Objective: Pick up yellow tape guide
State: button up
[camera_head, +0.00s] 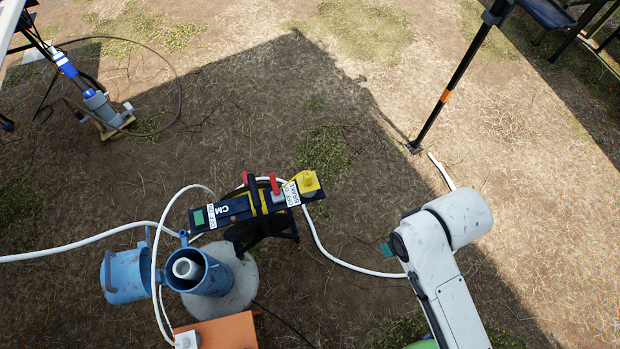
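The yellow tape guide (308,182) sits at the right end of a dark bar-shaped reel device (238,208) marked "CM", near the middle of the picture. It stands beside a white "BRAKE" label and a red lever (274,184). My white arm (445,280) comes in from the bottom right, and its rounded joint lies to the right of and below the guide, apart from it. I cannot make out my gripper's fingers. Nothing of mine touches the guide.
A blue well pipe (212,280) on a round concrete base stands below the reel. White tape or tubing (330,255) loops around it and across the ground. An orange box (228,332) is at the bottom. A dark pole (450,88) stands upper right; pump gear (104,108) is upper left.

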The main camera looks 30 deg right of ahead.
aim_at(306, 183)
jog(key=i+j+u, duration=0.25)
jog(key=u, duration=0.15)
jog(key=i+j+u, duration=0.15)
jog(key=i+u, duration=0.2)
